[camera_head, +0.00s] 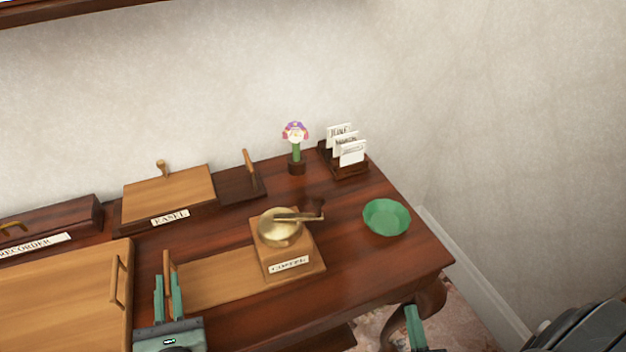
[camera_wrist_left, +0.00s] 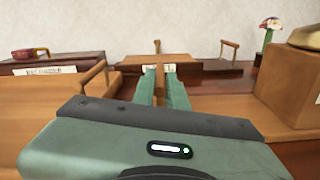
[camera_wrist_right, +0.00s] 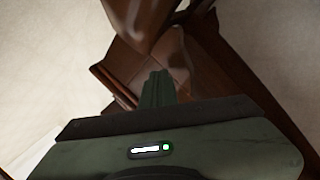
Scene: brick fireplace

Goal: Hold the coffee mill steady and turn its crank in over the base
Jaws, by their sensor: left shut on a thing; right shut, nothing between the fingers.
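The coffee mill (camera_head: 297,255) is a wooden box with a brass dome and a label, at the middle right of the table. Its brass crank (camera_head: 298,217) points right from the dome, its dark knob past the box's right edge. A flat wooden board (camera_head: 218,277) runs left from the mill, with an upright wooden handle (camera_head: 168,258) at its left end. My left gripper (camera_head: 168,280) is shut on this handle; the mill (camera_wrist_left: 288,85) stands to its right in the left wrist view. My right gripper (camera_head: 412,318) is shut and empty, low beyond the table's front right edge.
A green bowl (camera_head: 387,217) stands right of the mill. A flower (camera_head: 296,150) and a card rack (camera_head: 345,158) stand behind. An easel box (camera_head: 168,195) and a large handled wooden box (camera_head: 70,295) are at left. A curved table leg (camera_head: 425,300) is near my right gripper.

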